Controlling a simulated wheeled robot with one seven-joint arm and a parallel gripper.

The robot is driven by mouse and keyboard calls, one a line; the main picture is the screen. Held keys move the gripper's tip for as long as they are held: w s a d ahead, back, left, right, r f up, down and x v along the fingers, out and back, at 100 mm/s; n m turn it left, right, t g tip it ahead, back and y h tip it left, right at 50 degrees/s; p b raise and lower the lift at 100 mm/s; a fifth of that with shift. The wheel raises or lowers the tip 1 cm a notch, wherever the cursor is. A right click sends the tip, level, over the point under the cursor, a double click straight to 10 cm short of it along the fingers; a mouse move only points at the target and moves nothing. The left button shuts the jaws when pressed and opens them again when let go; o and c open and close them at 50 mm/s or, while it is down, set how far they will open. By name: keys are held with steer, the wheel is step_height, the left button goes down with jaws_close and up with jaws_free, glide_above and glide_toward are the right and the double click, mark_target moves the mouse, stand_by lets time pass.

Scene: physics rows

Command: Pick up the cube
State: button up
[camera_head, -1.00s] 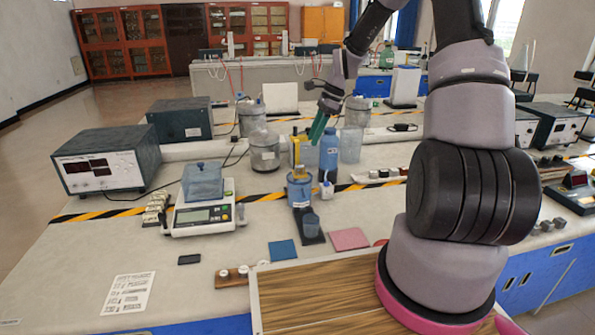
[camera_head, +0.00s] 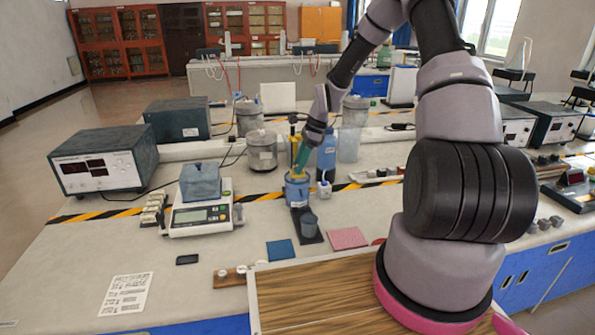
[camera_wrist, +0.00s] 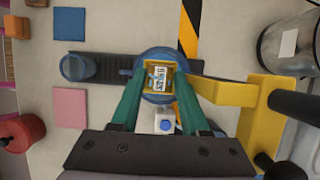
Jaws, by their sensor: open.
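The cube (camera_wrist: 158,77) is small and yellow with a printed label on its upper face. It sits on top of a round blue pot (camera_head: 297,196), which also shows in the wrist view (camera_wrist: 153,57). My gripper (camera_wrist: 158,82) is open, with one green finger on each side of the cube. I cannot tell whether either finger touches it. In the head view my gripper (camera_head: 301,162) is low over the pot and hides most of the cube.
A yellow stand (camera_wrist: 228,93) is close to the right finger in the wrist view. A blue bottle (camera_head: 326,155) stands behind the pot. A balance with a blue-grey block (camera_head: 200,183) is to the left. Blue (camera_head: 280,250) and pink (camera_head: 347,238) mats lie in front.

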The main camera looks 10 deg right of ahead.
jaws_close()
steer(key=shift+r, duration=0.1)
